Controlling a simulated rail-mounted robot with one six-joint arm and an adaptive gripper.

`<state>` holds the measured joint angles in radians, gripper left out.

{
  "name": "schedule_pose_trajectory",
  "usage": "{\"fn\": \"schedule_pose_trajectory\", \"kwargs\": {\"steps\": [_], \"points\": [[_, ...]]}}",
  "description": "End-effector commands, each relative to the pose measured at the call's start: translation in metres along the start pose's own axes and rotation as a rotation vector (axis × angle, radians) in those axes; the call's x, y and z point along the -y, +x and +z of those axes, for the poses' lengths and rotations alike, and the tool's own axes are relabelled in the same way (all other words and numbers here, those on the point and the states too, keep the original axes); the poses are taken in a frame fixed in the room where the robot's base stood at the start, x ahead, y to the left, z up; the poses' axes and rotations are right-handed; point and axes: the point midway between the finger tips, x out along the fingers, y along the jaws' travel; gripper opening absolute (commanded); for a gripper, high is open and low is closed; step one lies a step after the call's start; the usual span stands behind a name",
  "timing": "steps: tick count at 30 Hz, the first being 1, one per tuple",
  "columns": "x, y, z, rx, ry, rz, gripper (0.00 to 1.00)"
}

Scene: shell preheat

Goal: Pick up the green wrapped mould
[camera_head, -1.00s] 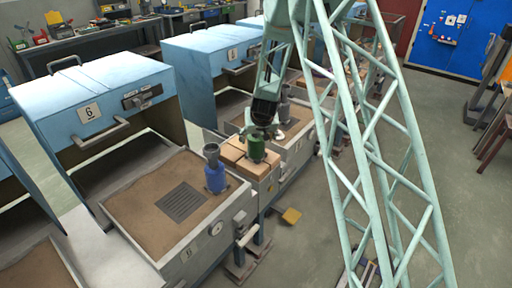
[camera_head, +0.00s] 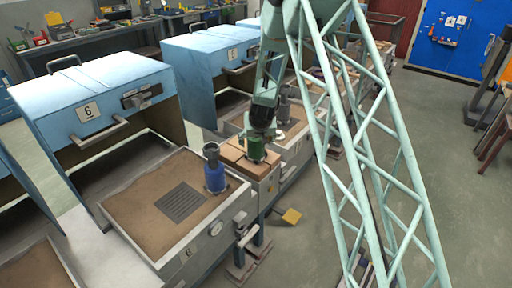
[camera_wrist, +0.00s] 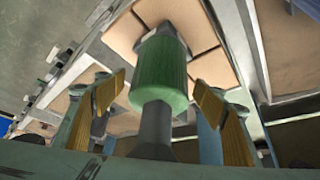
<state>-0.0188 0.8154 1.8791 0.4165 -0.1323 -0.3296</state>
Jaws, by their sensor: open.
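The green wrapped mould (camera_head: 256,149) stands upright on a tan block-topped stand (camera_head: 237,160) between two ovens. In the wrist view the mould (camera_wrist: 160,75) has a green body and a grey neck pointing towards the camera. My gripper (camera_head: 258,132) is right above and around the top of the mould in the head view. In the wrist view my gripper (camera_wrist: 158,92) is open, with one tan-padded finger on each side of the mould. Gaps show between the pads and the mould, so they look apart from it.
A blue wrapped mould (camera_head: 214,172) stands on the sand bed (camera_head: 150,215) of oven 6 (camera_head: 95,100), to the left. A grey mould (camera_head: 283,108) stands behind my gripper. A yellow pedal-like plate (camera_head: 291,216) is low down near the floor.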

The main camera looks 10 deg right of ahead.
Motion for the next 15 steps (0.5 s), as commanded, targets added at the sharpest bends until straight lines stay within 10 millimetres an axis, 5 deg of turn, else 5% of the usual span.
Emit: {"fn": "schedule_pose_trajectory", "kwargs": {"steps": [15], "points": [[-0.0001,0.0124,-0.0006,-0.001,0.000,0.000,0.64]]}}
